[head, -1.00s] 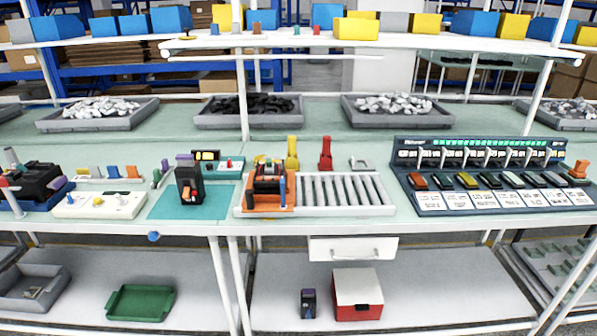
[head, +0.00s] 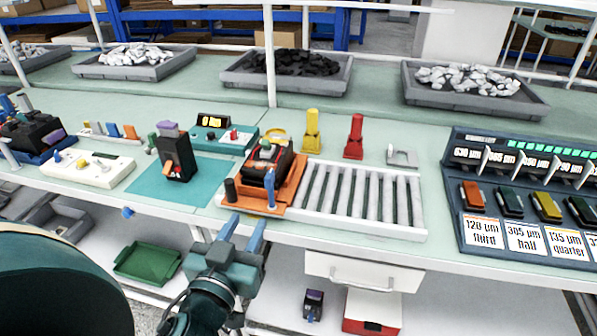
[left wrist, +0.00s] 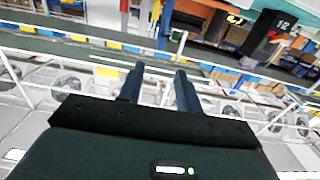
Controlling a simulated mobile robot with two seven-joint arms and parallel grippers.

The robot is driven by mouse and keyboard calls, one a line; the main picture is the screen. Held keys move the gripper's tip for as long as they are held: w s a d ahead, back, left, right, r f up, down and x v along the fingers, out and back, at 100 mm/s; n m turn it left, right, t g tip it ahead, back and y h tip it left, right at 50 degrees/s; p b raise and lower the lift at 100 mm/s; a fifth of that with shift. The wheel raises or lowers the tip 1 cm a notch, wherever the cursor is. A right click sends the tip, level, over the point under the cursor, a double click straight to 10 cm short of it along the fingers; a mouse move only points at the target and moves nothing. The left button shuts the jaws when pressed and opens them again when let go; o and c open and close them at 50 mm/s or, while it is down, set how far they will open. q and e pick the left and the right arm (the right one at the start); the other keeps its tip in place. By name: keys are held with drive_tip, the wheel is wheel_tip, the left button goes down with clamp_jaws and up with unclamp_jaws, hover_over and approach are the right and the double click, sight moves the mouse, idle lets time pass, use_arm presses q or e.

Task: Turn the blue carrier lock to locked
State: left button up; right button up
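The orange carrier (head: 290,196) sits at the left end of the roller track and holds a dark breaker (head: 262,172). The blue carrier lock (head: 271,190) stands upright at the carrier's front right. A dark knob (head: 231,190) is at its front left. My left gripper (head: 246,221) is open and empty, at the bench's front edge, just below and in front of the carrier in the head view. Its fingers also show apart in the left wrist view (left wrist: 159,70), with nothing between them. My right gripper is not in view.
The roller track (head: 360,198) runs right from the carrier. A black device (head: 176,165) stands on a teal mat (head: 212,176) to the left. Yellow (head: 312,132) and red (head: 354,137) upright pieces stand behind the track. A labelled rack (head: 455,190) is at right.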

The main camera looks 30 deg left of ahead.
sight(267, 182)
use_arm(q)
drive_tip(key=p+x, duration=0.4)
drive_tip(key=x, duration=0.7)
drive_tip(key=shift+w+a+r, duration=0.2)
drive_tip(key=shift+w, duration=0.05)
drive_tip(key=shift+w+a+f, duration=0.1)
drive_tip(key=shift+w+a, duration=0.05)
drive_tip(key=shift+w, duration=0.5)
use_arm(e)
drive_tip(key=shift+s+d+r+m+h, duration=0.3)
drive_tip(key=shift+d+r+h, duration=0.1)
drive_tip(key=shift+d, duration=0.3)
use_arm(q)
drive_tip(key=shift+c, duration=0.2)
drive_tip(key=c, duration=0.6)
clamp_jaws()
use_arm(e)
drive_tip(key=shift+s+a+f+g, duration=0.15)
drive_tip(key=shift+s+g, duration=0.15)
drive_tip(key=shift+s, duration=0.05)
